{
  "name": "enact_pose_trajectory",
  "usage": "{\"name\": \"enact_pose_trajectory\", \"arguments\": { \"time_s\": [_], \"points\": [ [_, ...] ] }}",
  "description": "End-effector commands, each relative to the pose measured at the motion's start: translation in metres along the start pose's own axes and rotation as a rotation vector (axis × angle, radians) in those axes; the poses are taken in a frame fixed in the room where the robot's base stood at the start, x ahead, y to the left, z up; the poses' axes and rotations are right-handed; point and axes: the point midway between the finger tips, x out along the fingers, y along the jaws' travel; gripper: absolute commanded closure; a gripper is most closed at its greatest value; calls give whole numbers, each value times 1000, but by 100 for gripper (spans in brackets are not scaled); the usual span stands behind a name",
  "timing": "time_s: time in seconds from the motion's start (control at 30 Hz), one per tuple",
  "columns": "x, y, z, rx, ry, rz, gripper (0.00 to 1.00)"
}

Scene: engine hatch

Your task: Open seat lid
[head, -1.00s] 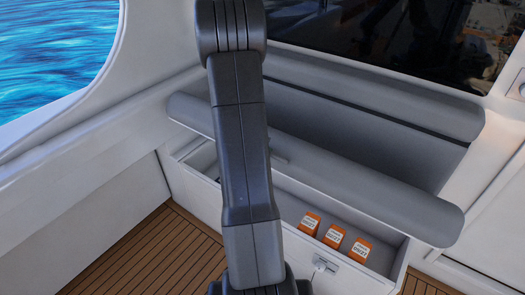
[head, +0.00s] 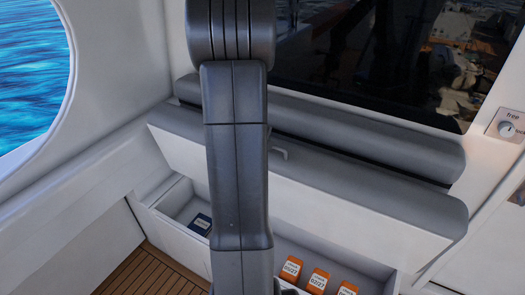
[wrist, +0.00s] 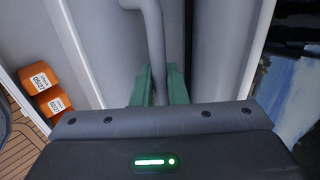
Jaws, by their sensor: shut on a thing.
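The seat lid (head: 360,195) is a long grey cushion with a white panel below it. It is tilted up, close to the grey backrest (head: 330,118), and the storage box (head: 385,278) under it is open to view. In the wrist view, the green fingers of my gripper (wrist: 159,84) are shut around a grey bent handle (wrist: 152,28). A small hooked end of the handle shows beside my arm in the head view (head: 280,153). My arm hides the gripper and the lid's middle in the head view.
In the box lie several orange packs (head: 318,281) and a dark blue item (head: 201,224). A dark window (head: 350,50) is behind the backrest. A "free" knob (head: 507,129) is on the right wall. Wooden floor (head: 150,270) lies at front left.

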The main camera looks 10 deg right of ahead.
Motion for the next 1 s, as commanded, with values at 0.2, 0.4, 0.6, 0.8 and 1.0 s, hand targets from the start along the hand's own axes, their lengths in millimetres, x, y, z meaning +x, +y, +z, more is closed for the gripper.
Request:
{"name": "enact_pose_trajectory", "arguments": {
  "time_s": [0.2, 0.4, 0.6, 0.8, 1.0],
  "points": [
    [1, -3, 0, -3, 0, 1, 100],
    [1, -3, 0, -2, 0, 1, 100],
    [1, -2, 0, -2, 0, 2, 70],
    [1, -2, 0, -1, 1, 3, 70],
    [-4, -2, 0, -1, 0, 2, 70]
  ]
}}
